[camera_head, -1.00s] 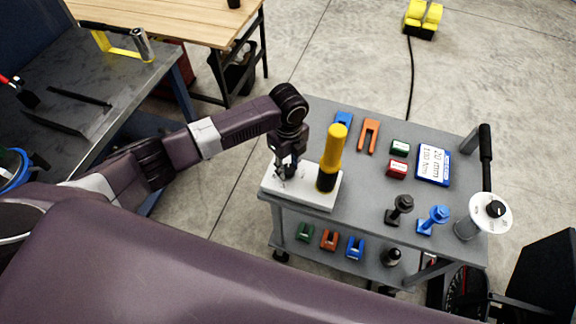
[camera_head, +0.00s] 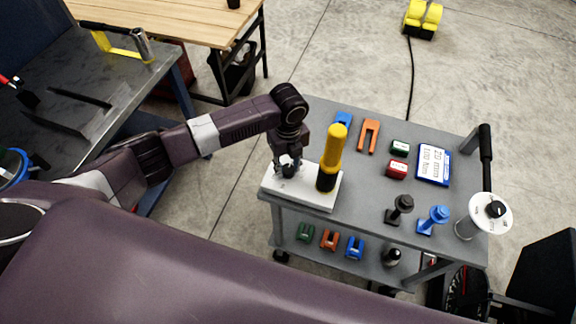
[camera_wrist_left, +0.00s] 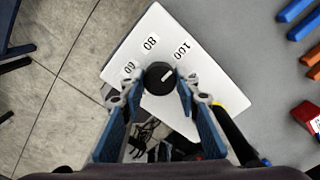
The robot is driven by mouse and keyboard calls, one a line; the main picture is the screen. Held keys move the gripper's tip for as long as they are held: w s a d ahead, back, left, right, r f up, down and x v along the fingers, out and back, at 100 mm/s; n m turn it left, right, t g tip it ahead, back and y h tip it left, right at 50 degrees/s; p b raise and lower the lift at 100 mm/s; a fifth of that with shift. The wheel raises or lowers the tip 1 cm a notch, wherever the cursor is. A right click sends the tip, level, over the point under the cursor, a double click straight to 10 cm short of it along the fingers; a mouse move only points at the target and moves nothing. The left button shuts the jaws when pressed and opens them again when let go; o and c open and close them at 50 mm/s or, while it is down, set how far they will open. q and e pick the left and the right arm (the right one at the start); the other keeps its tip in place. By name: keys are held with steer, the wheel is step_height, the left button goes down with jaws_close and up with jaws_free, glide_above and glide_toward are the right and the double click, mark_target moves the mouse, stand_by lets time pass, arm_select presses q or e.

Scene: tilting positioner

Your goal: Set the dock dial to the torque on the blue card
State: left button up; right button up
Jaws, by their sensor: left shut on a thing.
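The dock (camera_head: 312,199) is a white plate at the cart's left front, with a yellow-and-black tool (camera_head: 332,160) upright on it. In the left wrist view the dock dial (camera_wrist_left: 159,79) is a round black knob on the white plate (camera_wrist_left: 215,80), marked 60, 80 and 100. Its white pointer line points up and right, roughly toward 100. My left gripper (camera_head: 288,170) is shut on the dial; its fingers (camera_wrist_left: 159,90) sit on either side of it. The blue card (camera_head: 433,165) lies at the cart's right and seems to read 20 mm, 100 Nm. My right gripper is out of view.
The yellow tool stands close to my left gripper.

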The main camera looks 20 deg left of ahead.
mark_target(288, 169)
arm_select(q)
steer(key=o, duration=1.2)
steer(key=shift+c, duration=0.2)
step_height(288, 169, up, 12)
